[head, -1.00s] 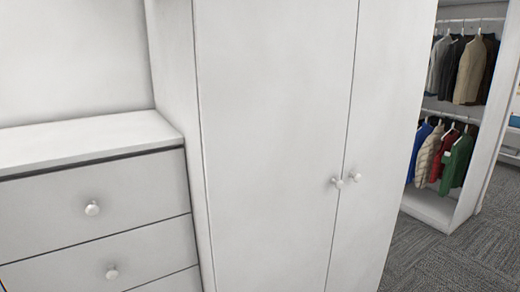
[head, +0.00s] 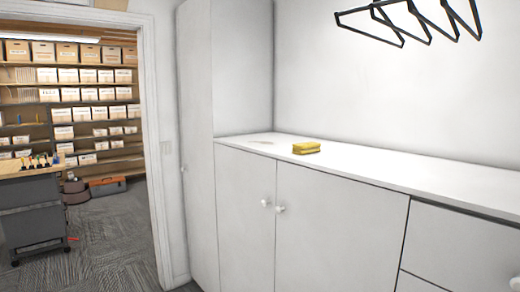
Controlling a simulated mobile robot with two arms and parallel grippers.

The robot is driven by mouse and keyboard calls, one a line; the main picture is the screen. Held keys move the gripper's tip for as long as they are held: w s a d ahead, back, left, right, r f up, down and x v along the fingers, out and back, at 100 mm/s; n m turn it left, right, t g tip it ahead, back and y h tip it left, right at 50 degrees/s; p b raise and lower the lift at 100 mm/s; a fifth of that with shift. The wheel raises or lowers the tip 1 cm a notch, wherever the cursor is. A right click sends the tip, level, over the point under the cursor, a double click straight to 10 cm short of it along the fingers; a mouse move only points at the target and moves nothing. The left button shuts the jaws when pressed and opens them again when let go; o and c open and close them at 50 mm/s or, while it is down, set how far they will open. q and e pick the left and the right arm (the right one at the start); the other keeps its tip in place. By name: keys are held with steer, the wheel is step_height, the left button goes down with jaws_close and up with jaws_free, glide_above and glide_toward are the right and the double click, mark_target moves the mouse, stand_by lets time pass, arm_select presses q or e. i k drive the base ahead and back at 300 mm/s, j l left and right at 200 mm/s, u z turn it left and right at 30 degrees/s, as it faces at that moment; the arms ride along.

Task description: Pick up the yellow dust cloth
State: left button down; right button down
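A small yellow folded block, which looks like the yellow dust cloth (head: 306,148), lies on the white countertop of a low cabinet, near the middle of the head view. Nothing covers it. Neither of my grippers is in view.
The white countertop (head: 420,173) runs right over cabinet doors (head: 330,230) with round knobs. A tall white cabinet (head: 198,130) stands left of it. Black hangers (head: 405,25) hang above right. An open doorway at left shows shelves of boxes, a grey cart (head: 32,215) and carpet floor (head: 110,240).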

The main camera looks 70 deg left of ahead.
mark_target(300, 148)
steer(key=j+u, duration=0.1)
steer(key=u, duration=1.75)
